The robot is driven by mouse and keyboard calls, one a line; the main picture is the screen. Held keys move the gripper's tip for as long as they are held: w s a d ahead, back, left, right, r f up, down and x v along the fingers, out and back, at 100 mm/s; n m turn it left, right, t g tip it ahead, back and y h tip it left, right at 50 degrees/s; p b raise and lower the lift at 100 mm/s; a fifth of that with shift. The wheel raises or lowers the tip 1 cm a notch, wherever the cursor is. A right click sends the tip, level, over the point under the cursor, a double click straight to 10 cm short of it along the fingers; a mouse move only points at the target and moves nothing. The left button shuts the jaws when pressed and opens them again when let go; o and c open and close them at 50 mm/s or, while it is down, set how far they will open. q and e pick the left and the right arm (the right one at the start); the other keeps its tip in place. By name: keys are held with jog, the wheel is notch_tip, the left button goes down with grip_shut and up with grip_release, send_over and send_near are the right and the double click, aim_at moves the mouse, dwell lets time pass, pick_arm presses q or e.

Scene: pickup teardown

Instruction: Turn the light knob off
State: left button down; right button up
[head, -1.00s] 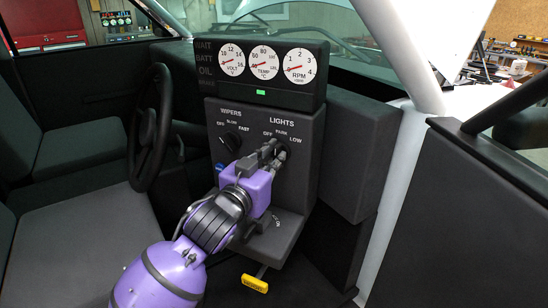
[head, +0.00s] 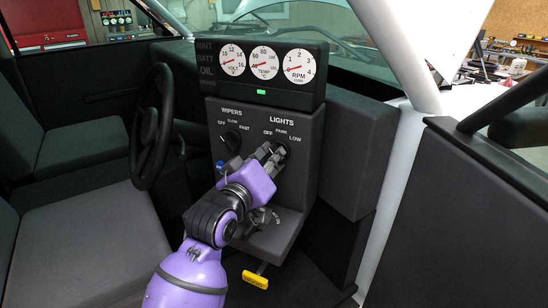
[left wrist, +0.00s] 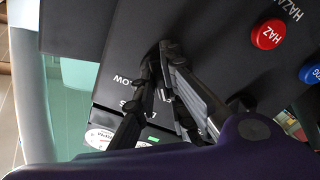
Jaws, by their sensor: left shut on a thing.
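The light knob (head: 281,149) is a small dark dial on the front of the grey dash panel (head: 295,180), under the word LIGHTS. Its marks read OFF, PARK and LOW from left to right. My left gripper (head: 272,153) is at the panel, its fingers closed around the knob. The fingers hide much of the knob, and I cannot tell which mark it points to. In the left wrist view the fingers (left wrist: 162,62) reach to the panel face by the word LOW. My right gripper is in neither view.
The wipers knob (head: 232,140) is left of the lights knob. Gauges (head: 264,61) sit above. The steering wheel (head: 150,125) is left, and a yellow handle (head: 255,280) is below. A red HAZ button (left wrist: 268,34) shows in the left wrist view.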

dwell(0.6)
pick_arm(q)
jog(key=c, duration=2.1)
grip_release()
jog(key=v, duration=1.2)
